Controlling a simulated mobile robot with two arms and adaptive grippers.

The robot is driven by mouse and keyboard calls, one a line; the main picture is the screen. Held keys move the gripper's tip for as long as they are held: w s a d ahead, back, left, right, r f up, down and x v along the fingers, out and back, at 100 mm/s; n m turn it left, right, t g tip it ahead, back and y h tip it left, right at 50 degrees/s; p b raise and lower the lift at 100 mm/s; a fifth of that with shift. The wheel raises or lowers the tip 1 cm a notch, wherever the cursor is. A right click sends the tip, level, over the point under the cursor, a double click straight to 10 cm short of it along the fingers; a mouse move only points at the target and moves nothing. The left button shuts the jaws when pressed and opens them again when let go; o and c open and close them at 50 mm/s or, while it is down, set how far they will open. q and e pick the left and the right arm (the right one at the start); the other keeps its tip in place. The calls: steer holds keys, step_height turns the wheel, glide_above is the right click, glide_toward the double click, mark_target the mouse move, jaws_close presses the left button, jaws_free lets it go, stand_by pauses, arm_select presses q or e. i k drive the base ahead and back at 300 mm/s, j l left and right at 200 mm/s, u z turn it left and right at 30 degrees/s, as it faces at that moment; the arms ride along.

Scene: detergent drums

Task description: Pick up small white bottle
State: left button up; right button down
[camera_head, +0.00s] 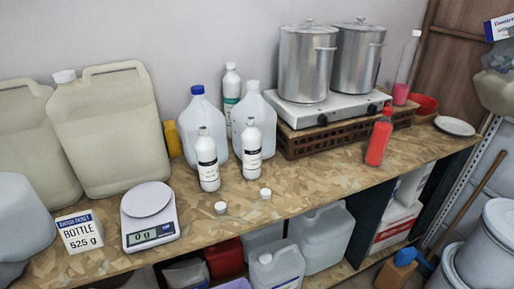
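Two small white bottles with black labels stand upright side by side near the middle of the bench: the left one (207,162) and the right one (251,149). The left one has a white cap. A taller white bottle with a green label (231,95) stands upright behind them, partly hidden. Neither of my grippers is in view.
Clear jugs (202,129) stand close behind the small bottles. A scale (150,215) reading 0 g and a "BOTTLE 525 g" sign (80,232) are at the left. Two white caps (220,208) lie in front. A red bottle (379,138) stands right; bench space before it is clear.

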mark_target(251, 137)
steer(key=k+j+z, duration=0.1)
steer(key=j, duration=0.3)
steer(key=k+j, duration=0.1)
steer(key=j, duration=0.35)
steer(key=k+j+z, duration=0.15)
steer(key=j, duration=0.25)
steer(key=j+z, duration=0.1)
steer(key=j, duration=0.3)
steer(key=k+j, duration=0.2)
steer(key=j, duration=0.2)
steer(key=z, duration=0.05)
